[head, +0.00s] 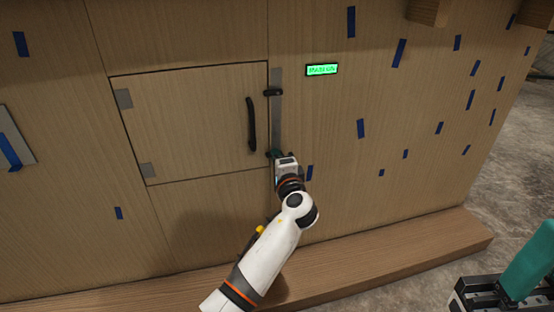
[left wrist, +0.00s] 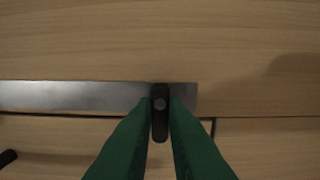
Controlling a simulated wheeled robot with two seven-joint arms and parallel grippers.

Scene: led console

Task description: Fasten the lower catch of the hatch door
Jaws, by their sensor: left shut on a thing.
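The hatch door (head: 195,120) is a wooden panel that looks flush with the wall, with a black handle (head: 251,125) near its right edge. The lower catch (left wrist: 160,125) is a small black bar with a round pivot. It lies crosswise to the metal strip (left wrist: 70,96), reaching over the seam onto the door. My left gripper (head: 276,156) is at the door's lower right corner; its green fingers (left wrist: 160,108) are shut on the lower catch and partly hide it in the head view. My right gripper (head: 510,285) shows only partly, away from the door; its opening is not clear.
The upper catch (head: 272,93) is a black bar lying across the strip and door edge. A lit green display (head: 322,70) is right of it. Blue tape pieces dot the wall. A wooden ledge (head: 400,252) runs along the wall's foot; bare floor lies at right.

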